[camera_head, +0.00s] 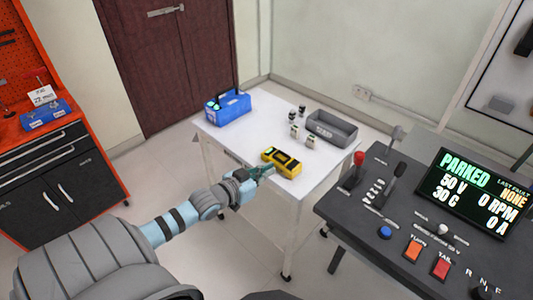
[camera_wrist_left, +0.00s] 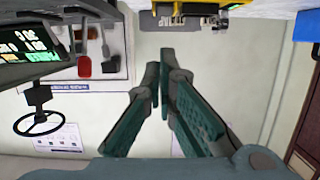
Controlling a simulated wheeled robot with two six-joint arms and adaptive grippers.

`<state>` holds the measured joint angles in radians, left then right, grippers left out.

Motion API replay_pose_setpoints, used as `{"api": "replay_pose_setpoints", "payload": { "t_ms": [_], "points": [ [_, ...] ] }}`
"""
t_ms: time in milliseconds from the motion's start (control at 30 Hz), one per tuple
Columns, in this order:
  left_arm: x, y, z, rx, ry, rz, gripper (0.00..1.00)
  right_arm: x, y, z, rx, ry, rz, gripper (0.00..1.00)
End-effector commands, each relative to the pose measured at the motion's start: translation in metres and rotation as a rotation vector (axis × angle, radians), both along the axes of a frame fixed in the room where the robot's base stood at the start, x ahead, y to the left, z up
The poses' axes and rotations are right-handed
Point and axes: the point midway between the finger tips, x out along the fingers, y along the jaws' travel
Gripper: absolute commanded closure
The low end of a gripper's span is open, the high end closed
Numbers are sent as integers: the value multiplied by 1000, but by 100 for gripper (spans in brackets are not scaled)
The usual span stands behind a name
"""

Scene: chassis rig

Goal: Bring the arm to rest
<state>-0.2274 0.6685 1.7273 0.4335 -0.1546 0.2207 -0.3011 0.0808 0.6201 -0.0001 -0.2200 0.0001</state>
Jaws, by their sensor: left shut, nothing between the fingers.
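My left arm comes in from the lower left in the head view. Its gripper (camera_head: 265,172) is at the near edge of the white table, close beside a yellow and black device (camera_head: 283,162). I cannot tell from the head view whether they touch. In the left wrist view the green fingers (camera_wrist_left: 163,78) are closed together at the tips with nothing between them. The yellow device (camera_wrist_left: 195,4) shows at the top of that view, apart from the fingertips. My right gripper is not seen.
The white table (camera_head: 228,138) also bears a blue toolbox (camera_head: 228,108), a grey bin (camera_head: 331,129) and several small cylinders. A control console (camera_head: 345,205) with levers and a screen reading PARKED stands at the right. An orange and black cabinet (camera_head: 55,185) stands at the left.

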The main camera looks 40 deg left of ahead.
Motion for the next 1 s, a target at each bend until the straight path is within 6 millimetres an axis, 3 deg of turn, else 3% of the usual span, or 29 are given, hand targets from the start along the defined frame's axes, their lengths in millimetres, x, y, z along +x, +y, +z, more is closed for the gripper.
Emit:
{"api": "replay_pose_setpoints", "payload": {
  "t_ms": [567, 667, 767, 833, 900, 967, 1000],
  "points": [
    [-2, 1, -1, 4, -1, 0, 100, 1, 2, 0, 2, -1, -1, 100],
    [-5, 12, -16, 78, 33, 9, 100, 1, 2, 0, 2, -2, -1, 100],
    [-22, 44, -67, 169, 146, 65, 100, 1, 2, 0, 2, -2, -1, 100],
    [-52, 65, -124, 222, 276, 116, 100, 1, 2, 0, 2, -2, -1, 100],
    [-96, 75, -190, 258, 434, 158, 100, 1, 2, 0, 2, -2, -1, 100],
    [-141, 73, -242, 275, 572, 176, 100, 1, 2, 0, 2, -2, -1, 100],
    [-174, 67, -274, 280, 663, 179, 100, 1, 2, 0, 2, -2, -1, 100]
  ]
}}
